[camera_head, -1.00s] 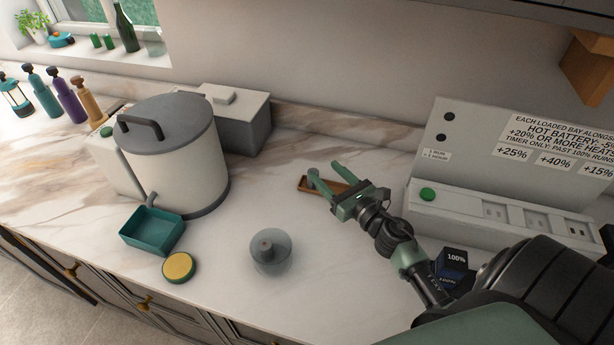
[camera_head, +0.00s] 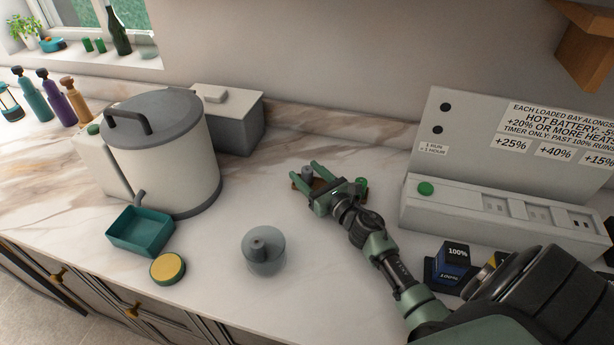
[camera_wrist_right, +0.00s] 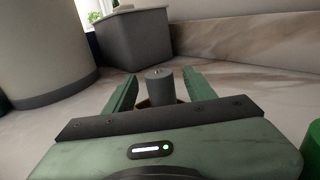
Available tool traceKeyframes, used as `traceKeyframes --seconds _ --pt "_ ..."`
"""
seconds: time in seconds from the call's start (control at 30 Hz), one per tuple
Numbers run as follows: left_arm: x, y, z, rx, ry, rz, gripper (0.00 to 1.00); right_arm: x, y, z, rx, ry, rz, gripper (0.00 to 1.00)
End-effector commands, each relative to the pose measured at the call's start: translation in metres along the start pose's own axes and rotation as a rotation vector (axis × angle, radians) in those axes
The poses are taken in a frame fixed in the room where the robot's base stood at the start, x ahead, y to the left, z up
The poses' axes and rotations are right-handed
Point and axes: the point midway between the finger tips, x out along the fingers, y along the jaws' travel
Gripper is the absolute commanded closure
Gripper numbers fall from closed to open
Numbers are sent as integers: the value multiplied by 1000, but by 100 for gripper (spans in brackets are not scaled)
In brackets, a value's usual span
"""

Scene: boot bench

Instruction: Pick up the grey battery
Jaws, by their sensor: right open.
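The grey battery (camera_head: 307,173) is a small upright cylinder standing at the brown tray (camera_head: 297,185) in the middle of the counter. My right gripper (camera_head: 314,182) is open and low over the counter, with its fingers on either side of the battery. In the right wrist view the battery (camera_wrist_right: 160,86) shows between the two green fingers (camera_wrist_right: 160,80), its lower part hidden by the gripper body. I cannot tell whether the fingers touch it. My left gripper is not in view.
A green round object (camera_head: 361,184) sits just right of my gripper. A white charger panel (camera_head: 500,215) stands at the right, with blue 100% blocks (camera_head: 455,258) in front.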

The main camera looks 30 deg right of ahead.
Motion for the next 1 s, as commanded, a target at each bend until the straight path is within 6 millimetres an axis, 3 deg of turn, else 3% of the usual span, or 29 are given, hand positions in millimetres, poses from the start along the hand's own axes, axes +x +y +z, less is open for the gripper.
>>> traceKeyframes --seconds 0.27,0.47,0.83,1.0 --pt "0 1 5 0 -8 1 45 4 0 0 -1 1 -1 45" --pt "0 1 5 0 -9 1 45 4 0 0 0 0 -1 100" --pt "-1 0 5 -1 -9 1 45 4 -1 4 -1 0 -1 100" --pt "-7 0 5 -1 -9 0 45 4 -1 20 -6 -1 0 100"
